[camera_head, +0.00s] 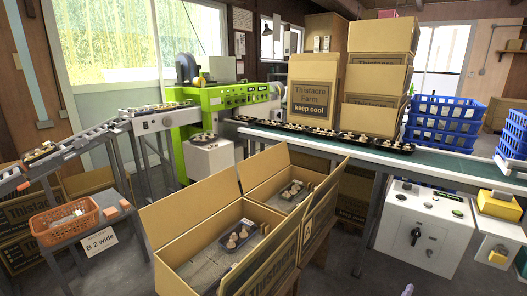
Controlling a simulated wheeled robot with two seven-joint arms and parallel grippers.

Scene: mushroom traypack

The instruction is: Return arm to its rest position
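Two open cardboard boxes stand in front of me, a nearer box (165,222) and a farther box (262,168). A dark tray with a few mushrooms (236,238) lies inside the nearer box. Another tray with mushrooms (292,190) lies inside the farther box. A row of dark mushroom trays (345,137) sits on the green-topped table (440,165) behind the boxes.
A green packing machine (225,98) with conveyors stands at the back left. An orange basket (65,222) stands at left. A white control cabinet (408,235) stands at lower right.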

